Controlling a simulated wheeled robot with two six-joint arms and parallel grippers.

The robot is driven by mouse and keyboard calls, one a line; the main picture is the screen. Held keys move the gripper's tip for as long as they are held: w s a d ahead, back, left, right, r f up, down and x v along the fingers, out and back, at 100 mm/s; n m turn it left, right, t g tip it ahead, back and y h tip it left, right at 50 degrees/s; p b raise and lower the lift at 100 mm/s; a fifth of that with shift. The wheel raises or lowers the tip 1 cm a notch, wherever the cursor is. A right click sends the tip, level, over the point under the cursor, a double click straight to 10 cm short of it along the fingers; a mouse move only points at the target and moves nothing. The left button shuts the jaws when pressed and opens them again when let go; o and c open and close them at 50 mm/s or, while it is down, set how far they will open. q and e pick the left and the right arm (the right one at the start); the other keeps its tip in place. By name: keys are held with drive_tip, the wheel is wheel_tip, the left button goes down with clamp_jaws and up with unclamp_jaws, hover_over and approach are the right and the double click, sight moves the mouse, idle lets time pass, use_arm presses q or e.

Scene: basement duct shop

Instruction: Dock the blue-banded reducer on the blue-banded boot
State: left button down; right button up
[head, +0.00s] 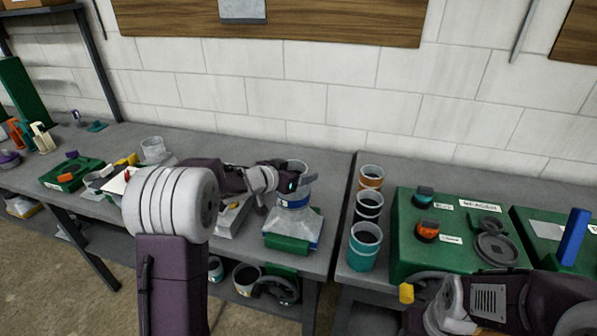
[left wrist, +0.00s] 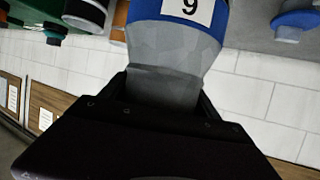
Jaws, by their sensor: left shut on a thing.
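My left gripper (head: 289,184) is shut on the blue-banded reducer (head: 293,204). In the left wrist view the reducer (left wrist: 168,85) shows a grey body between the fingers and a blue band with a white label reading 9. In the head view the reducer is upright, band below the gripper. Directly beneath it is a pale, flared boot (head: 291,229) with a green base (head: 287,244) near the bench's front edge. The reducer hides the boot's top, so I cannot tell whether they touch or are seated.
Orange, black-and-white and teal-banded collars (head: 363,248) stand in a row on the right bench, beside a green box (head: 455,259) with knobs. The wall is close behind.

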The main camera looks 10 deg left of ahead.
use_arm(q)
drive_tip(key=shift+r, duration=0.1)
drive_tip(key=shift+p, duration=0.35)
drive_tip(key=shift+f+b, duration=0.5)
drive_tip(key=shift+f, duration=0.15)
drive_tip(key=shift+c, duration=2.2)
unclamp_jaws()
drive_tip(key=shift+p+v, duration=1.6)
drive_tip(key=shift+v, duration=1.95)
drive_tip(key=p+v, duration=0.1)
drive_tip(key=v, duration=0.3)
drive_tip(key=shift+p, duration=0.4)
